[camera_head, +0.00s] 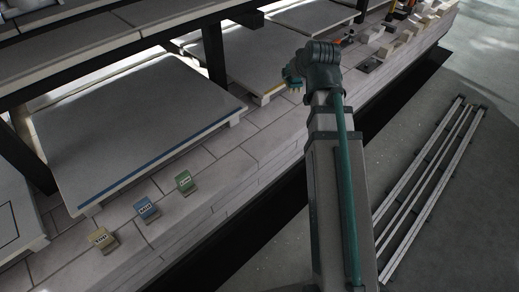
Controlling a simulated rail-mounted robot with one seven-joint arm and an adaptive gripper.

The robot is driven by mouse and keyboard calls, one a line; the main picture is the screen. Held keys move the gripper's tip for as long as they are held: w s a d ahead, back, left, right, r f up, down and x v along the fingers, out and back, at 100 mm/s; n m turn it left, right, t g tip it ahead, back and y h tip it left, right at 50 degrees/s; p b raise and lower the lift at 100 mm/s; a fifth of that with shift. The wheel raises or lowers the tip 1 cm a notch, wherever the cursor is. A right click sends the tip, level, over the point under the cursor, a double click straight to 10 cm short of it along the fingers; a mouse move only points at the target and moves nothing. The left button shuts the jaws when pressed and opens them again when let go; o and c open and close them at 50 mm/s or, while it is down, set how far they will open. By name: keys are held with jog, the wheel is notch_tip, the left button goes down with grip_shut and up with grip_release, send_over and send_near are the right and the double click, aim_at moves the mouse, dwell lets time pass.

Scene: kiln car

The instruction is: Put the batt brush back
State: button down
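I cannot clearly make out the batt brush in this view. A small orange and dark item (346,40) lies on the brick ledge just beyond my arm, too small to identify. My arm reaches out from the lower right, and my gripper (292,81) shows small at its far end, left of the teal wrist. It is above the ledge, near the front corner of the second batt (247,62). Its fingers are too small to tell whether they are open or shut, or hold anything.
A large grey batt (130,120) with a blue front edge lies at left. Tan (102,240), blue (146,209) and green (185,181) labelled blocks stand on the ledge (235,170). Dark posts (214,55) carry upper shelves. Pale blocks (400,45) stand far right. Metal rails (425,185) lie on the floor.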

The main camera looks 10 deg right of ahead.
jog(key=s+a+f+n+g+y+b, duration=0.1)
jog(key=s+a+f+n+y+b, duration=0.2)
jog(key=f+b, duration=0.35)
jog(key=s+a+f+n+y+b, duration=0.2)
jog(key=s+f+n+b, duration=0.1)
jog(key=s+f+b, duration=0.4)
jog(key=shift+n, duration=0.3)
jog(key=p+x, duration=0.4)
jog(key=x, duration=0.2)
jog(key=w+d+p+x, duration=0.1)
jog(key=p+x, duration=0.4)
jog(key=w+d+r+p+x, duration=0.1)
jog(key=p+x, duration=0.3)
jog(key=x, duration=0.2)
jog(key=shift+w+f+p, duration=0.2)
jog(key=shift+w+p, duration=0.15)
jog(key=shift+f, duration=1.65)
